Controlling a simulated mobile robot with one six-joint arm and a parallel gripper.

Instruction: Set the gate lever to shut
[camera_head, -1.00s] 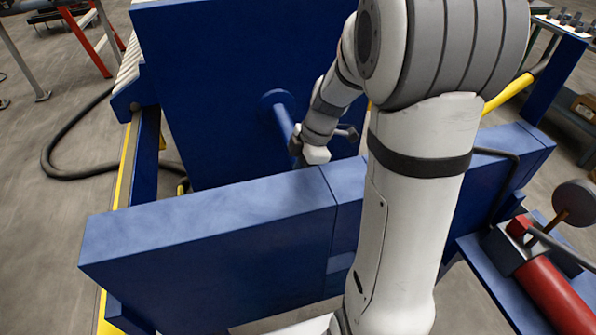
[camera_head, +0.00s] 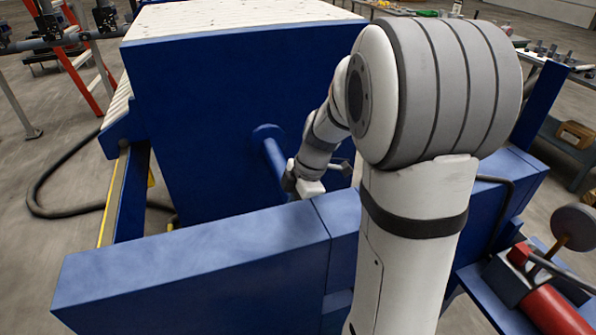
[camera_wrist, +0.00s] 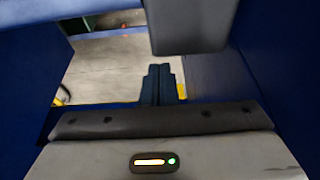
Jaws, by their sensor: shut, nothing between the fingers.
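I cannot pick out the gate lever for certain in either view. In the wrist view, my gripper (camera_wrist: 158,72) shows as two dark fingers side by side, closed together with nothing between them. They point away over grey floor, between blue walls. In the head view, my arm reaches over the near blue beam (camera_head: 200,250) into the gap before the large blue plate (camera_head: 220,110). My fingertips are hidden there. A small grey piece (camera_head: 341,168) shows beside my wrist; I cannot tell what it belongs to. A dark grey block (camera_wrist: 190,28) hangs at the wrist view's top.
A blue rod (camera_head: 275,160) runs from the large plate toward the near beam, close to my wrist. A red cylinder (camera_head: 555,312) and a round grey disc on a stem (camera_head: 575,227) are at the right. A black hose (camera_head: 45,212) lies on the floor at left.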

